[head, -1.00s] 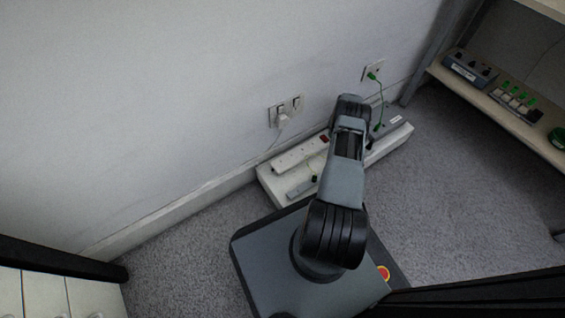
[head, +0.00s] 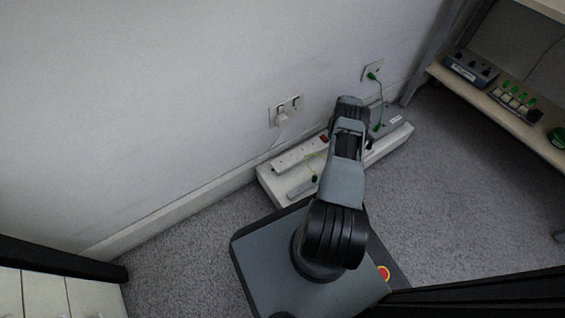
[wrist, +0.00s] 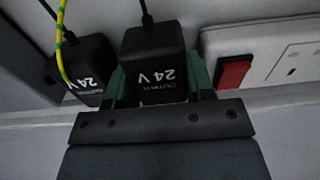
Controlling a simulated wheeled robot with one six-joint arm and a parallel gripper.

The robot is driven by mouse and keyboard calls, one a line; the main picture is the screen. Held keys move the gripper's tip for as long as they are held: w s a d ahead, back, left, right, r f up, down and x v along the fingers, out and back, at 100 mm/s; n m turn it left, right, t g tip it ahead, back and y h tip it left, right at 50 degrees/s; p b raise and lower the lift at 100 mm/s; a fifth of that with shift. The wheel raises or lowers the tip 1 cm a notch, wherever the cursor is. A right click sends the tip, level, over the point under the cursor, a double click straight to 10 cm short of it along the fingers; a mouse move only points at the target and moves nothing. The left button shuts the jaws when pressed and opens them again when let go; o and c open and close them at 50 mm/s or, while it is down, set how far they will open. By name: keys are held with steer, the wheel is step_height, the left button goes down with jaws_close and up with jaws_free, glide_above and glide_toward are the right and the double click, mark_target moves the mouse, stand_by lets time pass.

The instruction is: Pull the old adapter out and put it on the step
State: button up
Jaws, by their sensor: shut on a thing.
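In the wrist view, a black adapter (wrist: 153,62) with an upside-down "24 V" label sits between the green-tipped fingers of my gripper (wrist: 157,82), which is shut on it. A thin black cord leaves its top edge. A second black "24 V" adapter (wrist: 86,72) stands close at left, with a green-yellow wire passing over it. The smaller print is too blurred to tell which is the old one. In the head view, the white step (head: 277,190) lies along the wall. My arm's end is over it and hides the adapters.
The white power strip (wrist: 285,55) with a red switch (wrist: 234,72) is just right of my gripper in the wrist view. A shelf (head: 505,112) with devices stands at right. Carpet is clear around the step.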

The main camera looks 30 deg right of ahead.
steer(key=shift+f, duration=0.15)
steer(key=o, duration=0.9)
steer(key=shift+o, duration=0.4)
steer(key=shift+a+f, duration=0.15)
steer(key=shift+w+a+r+p, duration=0.15)
steer(key=shift+r+p, duration=0.9)
steer(key=shift+r, duration=0.75)
steer(key=shift+d+r+p, duration=0.3)
steer(key=shift+r+p, duration=0.2)
steer(key=shift+r, duration=0.35)
